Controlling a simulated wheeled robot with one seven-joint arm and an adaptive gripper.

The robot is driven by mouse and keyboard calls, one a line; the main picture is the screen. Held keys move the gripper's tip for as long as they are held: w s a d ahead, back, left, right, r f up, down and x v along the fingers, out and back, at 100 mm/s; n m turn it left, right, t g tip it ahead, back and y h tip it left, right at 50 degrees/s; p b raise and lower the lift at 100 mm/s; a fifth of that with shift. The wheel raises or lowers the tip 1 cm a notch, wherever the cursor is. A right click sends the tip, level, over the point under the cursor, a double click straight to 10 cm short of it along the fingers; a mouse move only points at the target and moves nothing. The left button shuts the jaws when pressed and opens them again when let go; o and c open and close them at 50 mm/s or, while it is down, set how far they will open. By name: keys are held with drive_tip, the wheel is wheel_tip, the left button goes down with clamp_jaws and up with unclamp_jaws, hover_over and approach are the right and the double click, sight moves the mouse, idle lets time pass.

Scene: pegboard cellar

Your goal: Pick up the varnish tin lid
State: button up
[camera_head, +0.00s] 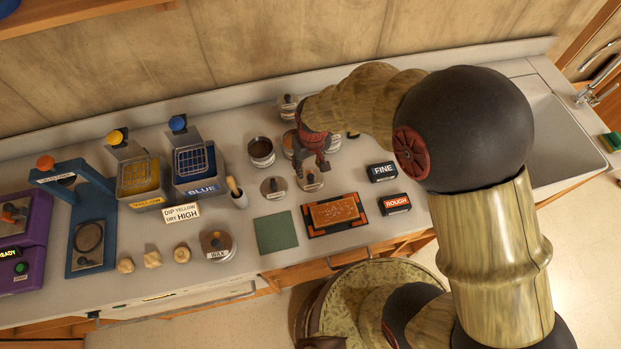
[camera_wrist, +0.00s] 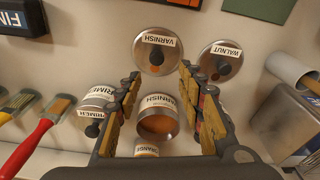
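The varnish tin lid (camera_wrist: 152,64) is a round silver disc with a dark knob and a VARNISH label. It lies flat on the counter, and it also shows in the head view (camera_head: 311,183) just in front of my gripper. My gripper (camera_wrist: 160,73) is open and empty. Its fingertips appear either side of the lid's near edge in the wrist view; their height above it is hard to tell. The open varnish tin (camera_wrist: 157,122), brown inside, shows between the fingers. In the head view my gripper (camera_head: 311,166) and arm hide much of that tin.
The walnut lid (camera_wrist: 222,65) lies close beside the varnish lid. The primer tin (camera_wrist: 97,103) stands on the other side. The FINE block (camera_head: 382,172), orange-brown panel (camera_head: 335,212) and green sheet (camera_head: 276,232) lie nearby. A cup with a brush (camera_head: 239,197) stands left.

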sight(311, 176)
drive_tip(key=f, duration=0.6)
drive_tip(key=shift+s+d+b, duration=0.1)
drive_tip(key=shift+d+b, duration=0.2)
drive_tip(key=shift+b, duration=0.05)
drive_tip(key=shift+c, duration=1.1)
drive_tip(key=c, duration=0.7)
clamp_jaws()
